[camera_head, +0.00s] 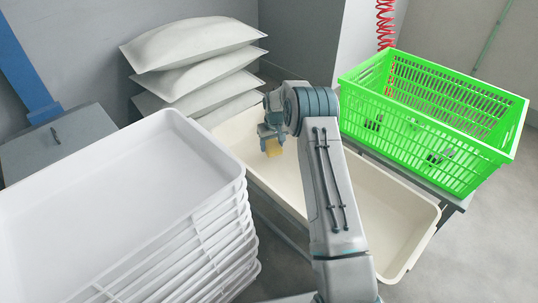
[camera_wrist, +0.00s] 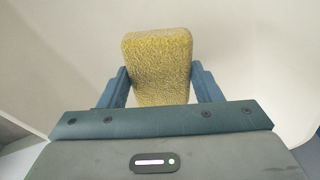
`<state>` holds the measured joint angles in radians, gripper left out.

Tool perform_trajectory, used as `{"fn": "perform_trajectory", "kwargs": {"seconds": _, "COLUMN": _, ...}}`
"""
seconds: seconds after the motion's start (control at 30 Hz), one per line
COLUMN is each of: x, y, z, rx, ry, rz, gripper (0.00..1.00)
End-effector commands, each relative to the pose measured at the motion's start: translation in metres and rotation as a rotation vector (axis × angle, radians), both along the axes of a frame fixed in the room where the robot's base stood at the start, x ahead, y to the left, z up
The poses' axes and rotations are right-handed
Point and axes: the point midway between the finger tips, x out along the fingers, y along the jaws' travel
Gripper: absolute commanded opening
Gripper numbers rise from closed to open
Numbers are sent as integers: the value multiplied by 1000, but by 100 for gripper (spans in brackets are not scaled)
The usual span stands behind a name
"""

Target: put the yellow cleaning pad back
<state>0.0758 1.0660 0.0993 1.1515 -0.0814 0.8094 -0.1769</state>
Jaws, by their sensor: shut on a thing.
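The yellow cleaning pad (camera_wrist: 158,68) is a rough, sponge-like block between the two fingers of my gripper (camera_wrist: 160,90) in the wrist view. My gripper is shut on it. I cannot tell whether the pad touches the tray's floor.
A stack of white trays (camera_head: 110,180) stands at the left front. Pale stuffed sacks (camera_head: 190,45) are piled behind the cream tray. A green slotted crate (camera_head: 430,125) sits at the right on a grey stand. The cream tray's right part looks bare.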

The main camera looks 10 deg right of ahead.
Motion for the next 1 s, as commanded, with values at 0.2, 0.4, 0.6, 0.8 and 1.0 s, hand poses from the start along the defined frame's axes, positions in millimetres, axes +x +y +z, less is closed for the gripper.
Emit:
{"fn": "perform_trajectory", "kwargs": {"seconds": 0.2, "x": 10, "y": 11, "z": -10, "rx": -1, "ry": 0, "rz": 0, "gripper": 40}}
{"fn": "perform_trajectory", "kwargs": {"seconds": 0.4, "x": 10, "y": 11, "z": -33, "rx": 0, "ry": 2, "rz": 0, "gripper": 40}}
{"fn": "perform_trajectory", "kwargs": {"seconds": 0.6, "x": 11, "y": 11, "z": -49, "rx": -1, "ry": -1, "rz": 0, "gripper": 40}}
{"fn": "perform_trajectory", "kwargs": {"seconds": 0.8, "x": 10, "y": 11, "z": -49, "rx": -1, "ry": -1, "rz": 0, "gripper": 40}}
{"fn": "perform_trajectory", "kwargs": {"seconds": 1.0, "x": 10, "y": 11, "z": -52, "rx": 0, "ry": 0, "rz": 0, "gripper": 78}}
